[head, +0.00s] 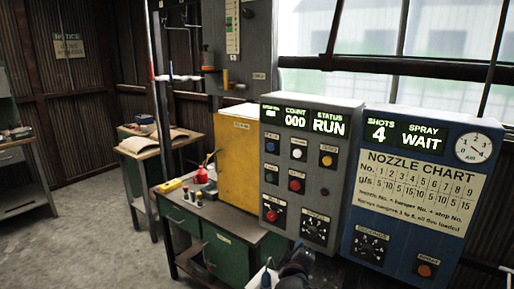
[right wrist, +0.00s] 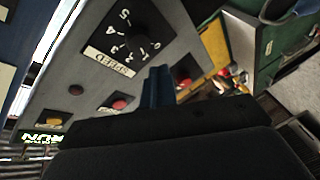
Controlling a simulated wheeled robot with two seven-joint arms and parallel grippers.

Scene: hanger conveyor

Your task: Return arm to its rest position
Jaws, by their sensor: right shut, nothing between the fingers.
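My right gripper (head: 283,272) is at the bottom edge of the head view, low in front of the grey control panel (head: 325,165). In the right wrist view its narrow blue fingers (right wrist: 157,82) are together with nothing seen between them. They point toward the panel face near the speed dial (right wrist: 136,38) and a red button (right wrist: 184,72); I cannot tell the exact gap. The speed dial also shows in the head view (head: 316,225). The panel reads count 000 and status RUN. My left gripper is not in view.
The blue panel (head: 385,200) at right reads shots 4, spray WAIT, with a nozzle chart (head: 415,185) and a gauge (head: 474,148). Floor (head: 85,240) is clear at left.

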